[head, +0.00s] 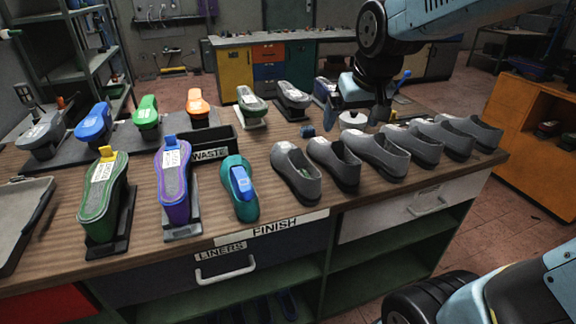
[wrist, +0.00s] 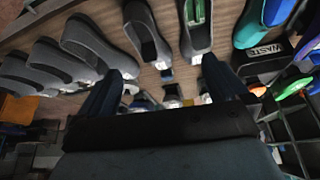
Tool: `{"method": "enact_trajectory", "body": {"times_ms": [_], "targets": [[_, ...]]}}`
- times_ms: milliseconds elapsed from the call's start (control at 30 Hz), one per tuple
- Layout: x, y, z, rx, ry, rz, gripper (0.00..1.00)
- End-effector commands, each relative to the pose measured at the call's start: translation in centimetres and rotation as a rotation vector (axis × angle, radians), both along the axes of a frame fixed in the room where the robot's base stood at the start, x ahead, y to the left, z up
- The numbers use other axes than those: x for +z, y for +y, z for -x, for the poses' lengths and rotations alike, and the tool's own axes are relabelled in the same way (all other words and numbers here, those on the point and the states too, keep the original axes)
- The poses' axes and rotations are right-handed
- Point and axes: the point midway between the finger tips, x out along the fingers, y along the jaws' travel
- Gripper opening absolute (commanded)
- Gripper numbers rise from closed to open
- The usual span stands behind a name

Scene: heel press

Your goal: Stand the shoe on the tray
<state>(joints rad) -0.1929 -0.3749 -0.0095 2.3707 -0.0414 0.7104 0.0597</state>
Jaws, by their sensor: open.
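Several grey slip-on shoes stand in a row on the right half of the bench; the leftmost grey shoe (head: 297,172) has something green inside, clear in the wrist view (wrist: 197,25). A teal shoe (head: 240,188) with a blue piece on it lies to their left. I cannot tell which shoe is meant. A shallow grey tray (head: 22,215) lies at the bench's left edge, cut off by the picture and empty where seen. My gripper (head: 358,112) is open and empty behind the row of shoes, fingers pointing down. Both fingers show in the wrist view (wrist: 162,88).
Green and purple upturned shoes (head: 103,195) on black stands are between tray and teal shoe. More coloured shoes stand behind them, near a black WASTE bin (head: 215,150). Small parts and a white round item (head: 353,119) lie near my gripper. A FINISH label (head: 272,228) marks the front edge.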

Motion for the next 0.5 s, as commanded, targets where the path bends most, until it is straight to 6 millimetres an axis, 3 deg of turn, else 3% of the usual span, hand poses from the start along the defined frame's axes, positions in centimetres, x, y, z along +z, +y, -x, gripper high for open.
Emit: {"method": "enact_trajectory", "body": {"times_ms": [200, 500], "targets": [[-3.1, 5.0, -4.7, 0.072, 0.03, 0.003, 1.0], [-6.0, 9.3, -7.7, 0.127, 0.045, 0.001, 1.0]]}}
